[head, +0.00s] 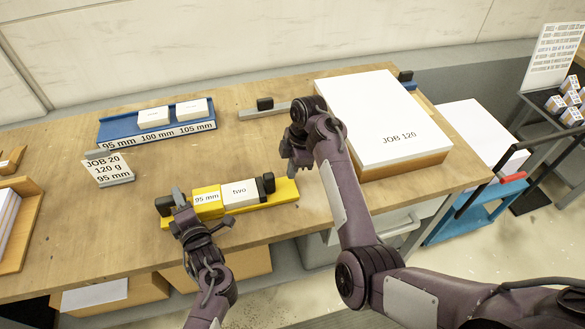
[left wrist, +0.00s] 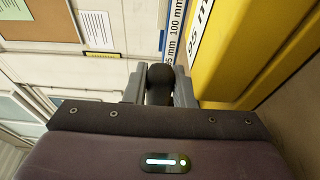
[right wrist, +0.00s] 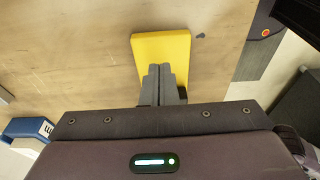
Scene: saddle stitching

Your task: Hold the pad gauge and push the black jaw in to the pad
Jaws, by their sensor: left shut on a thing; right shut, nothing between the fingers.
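The yellow pad gauge (head: 285,192) lies near the table's front edge. A yellow block marked 95 mm (head: 207,203) and a white pad marked "two" (head: 240,194) sit side by side on it. A black jaw (head: 266,183) stands against the pad's right side. My left gripper (head: 182,212) is shut on a black knob at the gauge's left end; the knob (left wrist: 160,78) shows between its fingers in the left wrist view. My right gripper (head: 296,165) is shut and empty, above the gauge's right end; its fingers (right wrist: 161,72) overlap the yellow end in the right wrist view.
A blue rack (head: 155,130) with two white pads stands at the back. A grey bar with a black knob (head: 264,104) lies behind the gauge. A large white stack marked JOB 120 (head: 385,120) stands right of my right arm.

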